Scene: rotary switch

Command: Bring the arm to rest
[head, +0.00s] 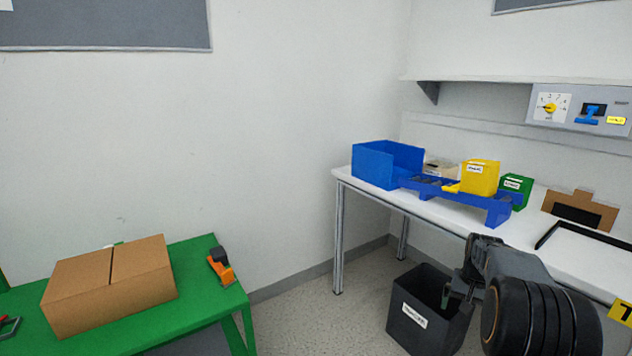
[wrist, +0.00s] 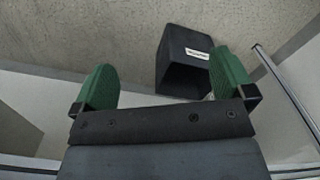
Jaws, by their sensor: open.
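My gripper (wrist: 162,88) shows in the wrist view with its two green fingers wide apart and nothing between them. In the head view my gripper (head: 458,293) hangs at the lower right, in front of the white table and over the dark bin as seen from here. The arm behind it is folded, with a thick dark link at the lower right. The panel (head: 580,110) with the yellow rotary switch (head: 549,107) and a blue lever is on the wall at the upper right, well apart from my gripper.
A black bin (head: 408,318) stands on the floor; it also shows in the wrist view (wrist: 185,62). The white table (head: 440,215) holds a blue box (head: 388,163), yellow and green bins and a cardboard piece. A green table (head: 200,262) at left holds a carton (head: 110,283) and an orange tool.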

